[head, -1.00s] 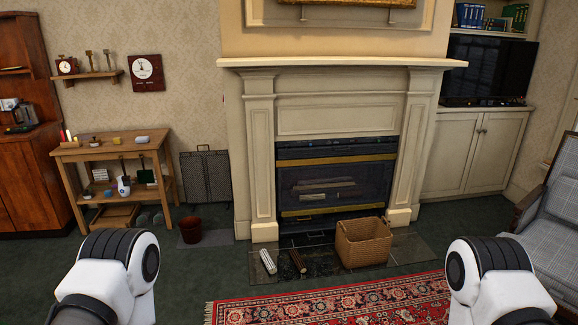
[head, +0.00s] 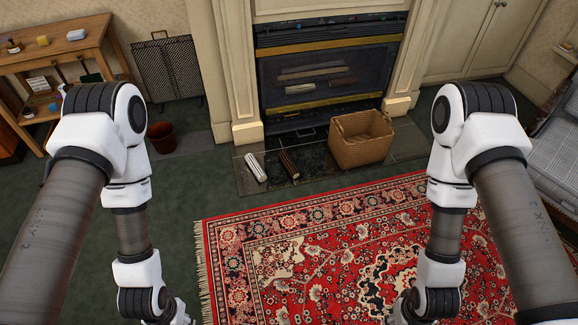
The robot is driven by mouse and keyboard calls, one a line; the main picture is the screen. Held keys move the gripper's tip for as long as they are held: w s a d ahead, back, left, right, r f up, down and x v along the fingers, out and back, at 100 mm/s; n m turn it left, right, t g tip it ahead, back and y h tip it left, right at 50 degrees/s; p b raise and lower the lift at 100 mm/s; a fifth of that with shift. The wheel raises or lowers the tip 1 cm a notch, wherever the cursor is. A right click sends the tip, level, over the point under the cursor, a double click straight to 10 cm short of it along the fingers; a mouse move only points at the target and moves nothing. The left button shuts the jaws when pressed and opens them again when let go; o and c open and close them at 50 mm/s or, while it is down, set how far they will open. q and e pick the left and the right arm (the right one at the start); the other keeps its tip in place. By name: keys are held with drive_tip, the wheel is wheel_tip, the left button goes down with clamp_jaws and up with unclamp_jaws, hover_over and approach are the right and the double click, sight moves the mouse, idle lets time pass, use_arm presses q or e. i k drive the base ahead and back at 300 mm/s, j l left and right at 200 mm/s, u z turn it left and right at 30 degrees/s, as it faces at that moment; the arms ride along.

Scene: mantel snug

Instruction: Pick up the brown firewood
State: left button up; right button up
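The brown firewood (head: 290,163) is a short dark brown log lying on the stone hearth in front of the fireplace. A pale whitish log (head: 256,167) lies to its left, roughly parallel and apart from it. A wicker basket (head: 361,140) stands to its right. My two arms come in from the left and right sides and reach down to the bottom edge, well short of the hearth. Both grippers lie below the picture, so neither their fingers nor anything in them can be seen.
A red patterned rug (head: 320,240) covers the floor in front of the hearth (head: 245,180). The fireplace (head: 320,70) stands behind it. A dark red bucket (head: 162,136), a black mesh screen (head: 168,72) and a wooden workbench (head: 50,50) are at left. An armchair (head: 560,150) stands at right.

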sight(291, 169)
drive_tip(key=u, duration=0.25)
drive_tip(key=i+l+u, duration=0.45)
drive_tip(key=l+u, duration=0.15)
drive_tip(key=i+l+u, duration=0.15)
drive_tip(key=l+u, duration=0.2)
drive_tip(key=i+l+u, duration=0.1)
drive_tip(key=l+u, duration=0.2)
drive_tip(key=l, duration=0.2)
drive_tip(key=i+l, duration=0.1)
drive_tip(key=l, duration=0.5)
drive_tip(key=i+l+u, duration=0.1)
drive_tip(key=l, duration=0.5)
drive_tip(key=i+l, duration=0.15)
drive_tip(key=l, duration=1.05)
drive_tip(key=i+l+u, duration=0.1)
drive_tip(key=l, duration=0.5)
drive_tip(key=i, duration=0.05)
